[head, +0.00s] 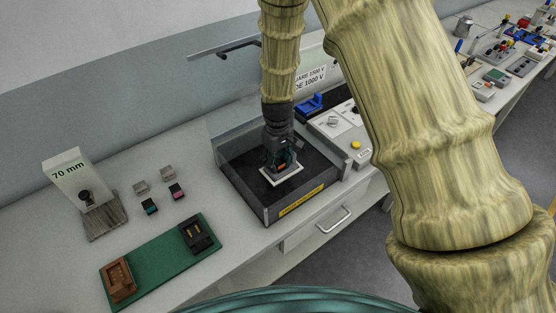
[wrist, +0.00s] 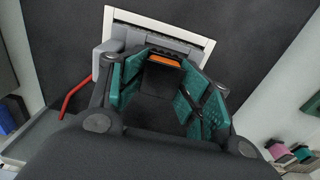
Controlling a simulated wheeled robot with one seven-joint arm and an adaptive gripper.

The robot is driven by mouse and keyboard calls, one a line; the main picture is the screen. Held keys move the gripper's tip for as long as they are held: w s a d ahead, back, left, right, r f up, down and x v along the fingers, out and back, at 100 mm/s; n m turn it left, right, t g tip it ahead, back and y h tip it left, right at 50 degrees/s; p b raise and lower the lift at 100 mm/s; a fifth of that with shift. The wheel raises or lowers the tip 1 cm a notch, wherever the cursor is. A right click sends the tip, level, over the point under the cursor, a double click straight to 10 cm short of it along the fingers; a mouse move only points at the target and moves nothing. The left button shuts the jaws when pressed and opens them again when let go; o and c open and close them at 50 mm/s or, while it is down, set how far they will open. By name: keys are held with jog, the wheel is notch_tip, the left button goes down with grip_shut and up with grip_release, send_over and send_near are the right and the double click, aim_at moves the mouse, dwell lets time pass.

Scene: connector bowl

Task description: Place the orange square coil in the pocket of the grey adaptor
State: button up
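The orange square coil (wrist: 165,61), a dark block with an orange face, is between the teal-padded fingertips of my gripper (wrist: 165,72). The pads appear to press on its two sides. In the head view its orange face (head: 283,165) shows small between the fingers of my gripper (head: 281,160). The grey adaptor (wrist: 107,52) lies directly beyond the fingertips, on a white square plate (wrist: 207,45) that also shows in the head view (head: 296,174). My fingers and the coil hide most of the adaptor and its pocket. I cannot tell whether the coil touches it.
The plate lies in a dark tray (head: 245,187) with low walls and a clear screen behind. Left of it are small teal (head: 150,206) and pink (head: 177,190) coils, a green board (head: 157,262) and a 70 mm block (head: 80,180). A switch panel (head: 335,125) stands right.

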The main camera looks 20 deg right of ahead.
aim_at(277, 160)
jog(key=shift+s+f, duration=0.2)
jog(key=shift+s, duration=0.05)
jog(key=shift+w+r, duration=0.2)
jog(key=shift+r, duration=0.5)
notch_tip(277, 160, up, 12)
jog(key=b, duration=0.3)
jog(key=shift+f, duration=0.2)
dwell(0.6)
